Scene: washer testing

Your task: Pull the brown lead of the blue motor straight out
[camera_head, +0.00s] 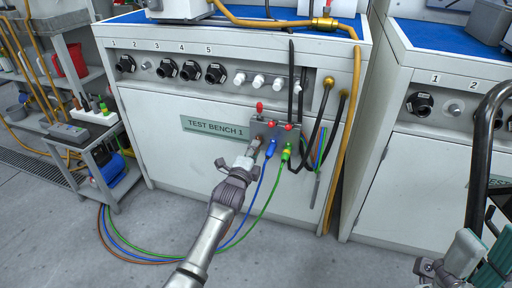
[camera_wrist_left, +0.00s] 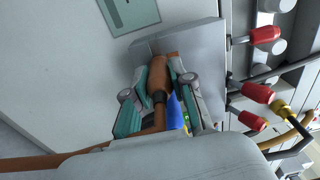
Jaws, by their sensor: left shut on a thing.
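My left gripper (camera_head: 255,148) reaches the grey socket box (camera_head: 262,128) on the front of the test bench. It is shut on the brown plug (camera_wrist_left: 160,75) of the brown lead (camera_wrist_left: 60,160), with one finger on each side. The plug's front end meets the box face; how deep it sits cannot be told. The blue plug (camera_head: 271,148) and green plug (camera_head: 286,153) are in the box to the right. The brown lead (camera_head: 105,230) loops over the floor toward the blue motor (camera_head: 107,170) on the trolley. Part of my right gripper (camera_head: 468,255) shows at the lower right edge; its jaws are unclear.
Red knobs (camera_wrist_left: 258,92) stand on the box close to the gripper. Black cables (camera_head: 318,120) and a thick yellow hose (camera_head: 348,130) hang to the right. The blue lead (camera_head: 262,185) and green lead (camera_head: 272,190) run close beside my left arm. The floor ahead is mostly clear.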

